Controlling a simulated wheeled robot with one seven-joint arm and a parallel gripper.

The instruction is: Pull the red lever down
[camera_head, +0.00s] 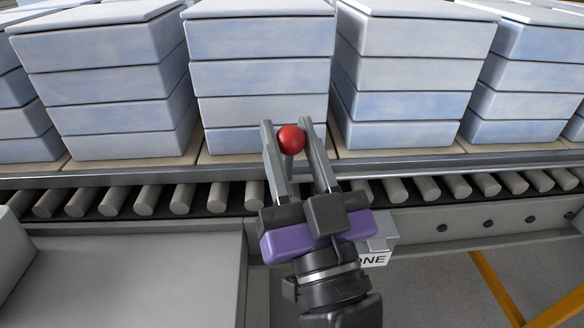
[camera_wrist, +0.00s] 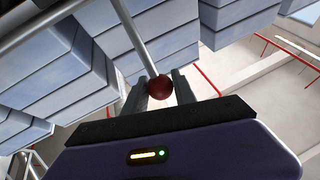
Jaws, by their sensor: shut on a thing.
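The lever's red ball knob (camera_head: 291,140) sits between the fingertips of my gripper (camera_head: 289,132) in the head view. The fingers are shut on it, one on each side. In the wrist view the knob (camera_wrist: 160,87) shows between the two grey fingers of my gripper (camera_wrist: 160,88). A grey metal lever rod (camera_wrist: 132,30) runs from the knob toward the upper left of the wrist view. In the head view a short part of the rod shows below the knob, and the rest is hidden by my gripper.
A roller conveyor (camera_head: 145,200) runs across behind my gripper. Several stacks of pale blue slabs (camera_head: 260,75) stand on tan plates along it. A grey flat surface (camera_head: 130,280) lies at the lower left. A yellow frame leg (camera_head: 497,288) stands at the lower right, near open floor.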

